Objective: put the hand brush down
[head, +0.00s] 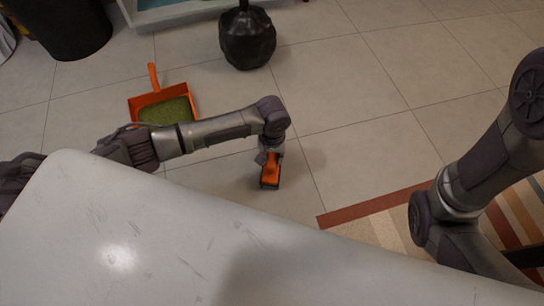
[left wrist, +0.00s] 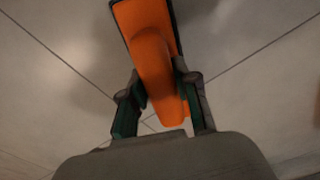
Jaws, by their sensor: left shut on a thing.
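The orange hand brush (head: 270,172) is below the end of my left arm in the head view, over the tiled floor to the right of the dustpan. My left gripper (head: 267,158) is shut on it from above. In the left wrist view the brush (left wrist: 150,40) extends away from between the two fingers of the gripper (left wrist: 160,100), with its handle end between them. A dark edge shows along the brush's far part. I cannot tell whether the brush touches the floor. My right gripper is not in view; only part of my right arm shows at the right.
An orange dustpan (head: 162,92) holding green material lies on the floor behind my left arm. A white tabletop (head: 130,245) fills the lower left. A striped rug (head: 375,222) lies right. Floor around the brush is clear.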

